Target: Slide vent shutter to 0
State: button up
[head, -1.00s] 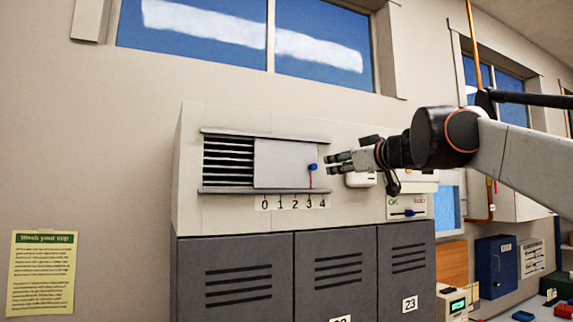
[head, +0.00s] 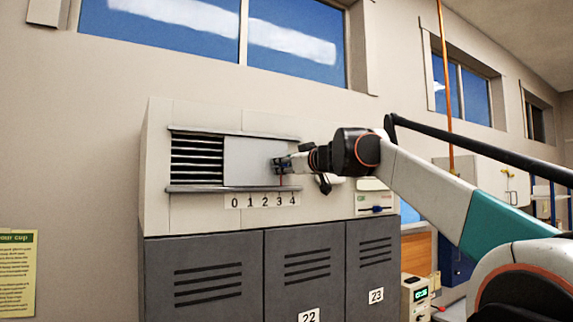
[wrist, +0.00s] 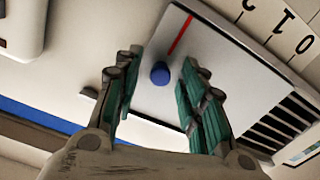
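The vent shutter (head: 250,160) is a flat pale plate on a white wall unit, covering the right part of the vent. Dark slats (head: 197,158) show open at its left. Its red pointer line (head: 281,181) stands about over the 3 on the 0-to-4 scale strip (head: 243,201). The blue knob (wrist: 160,73) shows in the wrist view between my spread fingers, with gaps on both sides. My gripper (head: 279,163) is open at the knob and mostly hides it in the head view. It also shows in the wrist view (wrist: 160,58).
Grey lockers (head: 208,280) stand below the vent unit. A panel with a blue slider (head: 376,208) is right of the scale. Horizontal rails (head: 205,188) run above and below the shutter.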

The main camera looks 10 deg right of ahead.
aim_at(234, 162)
grip_shut()
jog(key=s+a, duration=0.1)
jog(key=a, duration=0.3)
jog(key=s+a, duration=0.2)
jog(key=a, duration=0.3)
jog(key=s+a, duration=0.1)
jog(key=a, duration=0.3)
jog(key=shift+s+a+r, duration=0.1)
jog(key=shift+s+a, duration=0.05)
jog(key=shift+s, duration=0.05)
jog(key=shift+s+a, duration=0.1)
jog(key=shift+a, duration=0.15)
grip_release()
jog(key=shift+a, duration=0.25)
jog(key=shift+d, duration=0.1)
